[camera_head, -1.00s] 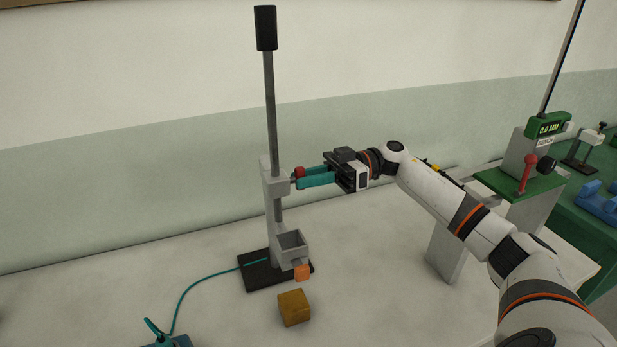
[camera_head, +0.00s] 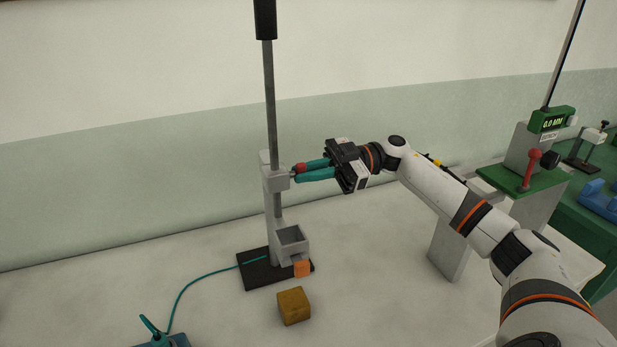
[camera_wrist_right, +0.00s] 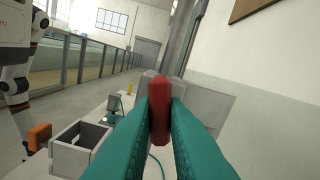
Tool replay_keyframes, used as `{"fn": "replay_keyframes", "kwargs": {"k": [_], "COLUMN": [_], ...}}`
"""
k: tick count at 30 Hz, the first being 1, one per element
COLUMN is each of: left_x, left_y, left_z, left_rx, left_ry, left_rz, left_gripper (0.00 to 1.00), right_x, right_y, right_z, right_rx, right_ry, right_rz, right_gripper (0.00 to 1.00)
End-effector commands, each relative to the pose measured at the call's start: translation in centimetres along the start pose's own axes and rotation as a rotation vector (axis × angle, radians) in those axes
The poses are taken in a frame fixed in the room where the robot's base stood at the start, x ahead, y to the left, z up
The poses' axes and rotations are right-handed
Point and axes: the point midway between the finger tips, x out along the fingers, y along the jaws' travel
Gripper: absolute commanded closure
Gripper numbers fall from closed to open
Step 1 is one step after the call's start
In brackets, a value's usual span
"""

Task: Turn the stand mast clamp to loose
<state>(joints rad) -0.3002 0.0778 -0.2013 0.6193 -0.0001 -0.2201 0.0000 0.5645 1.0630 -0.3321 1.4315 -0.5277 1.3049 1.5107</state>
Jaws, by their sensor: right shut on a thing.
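The stand has a grey mast (camera_head: 270,100) with a black top, standing on a black base plate (camera_head: 258,272). A grey clamp block (camera_head: 274,180) sits partway up the mast. Its red handle (camera_head: 299,169) is on the block's right side. My right gripper (camera_head: 304,171), with teal fingers, comes from the right and is shut on the red handle. In the right wrist view the red handle (camera_wrist_right: 159,110) stands between the two teal fingers, nearly upright in that picture. My left gripper is in none of the views.
A grey open-topped holder (camera_head: 291,238) with an orange knob (camera_head: 302,269) is low on the stand. A yellow-brown block (camera_head: 294,306) lies in front. A teal cable (camera_head: 195,284) runs left across the white table. A green-topped gauge stand (camera_head: 522,182) is at right.

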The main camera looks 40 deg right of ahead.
Motion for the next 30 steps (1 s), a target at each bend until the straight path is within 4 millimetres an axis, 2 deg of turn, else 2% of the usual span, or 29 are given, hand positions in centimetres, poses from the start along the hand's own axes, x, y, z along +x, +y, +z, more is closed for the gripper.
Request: {"fn": "replay_keyframes", "kwargs": {"k": [16, 30], "left_x": [3.7, 5.0], "left_y": [0.2, 0.2], "left_z": [-0.4, -0.5], "left_rx": [0.0, -0.001], "left_ry": [0.0, 0.0], "left_rz": [0.003, 0.003], "left_gripper": [0.24, 0.24], "right_x": [0.0, 0.0], "right_y": [-0.1, -0.2], "right_z": [-0.2, 0.0], "right_rx": [-0.487, -0.684], "right_ry": [0.001, 0.001], "right_rz": [-0.001, -0.001], "right_gripper": [1.0, 1.0]}}
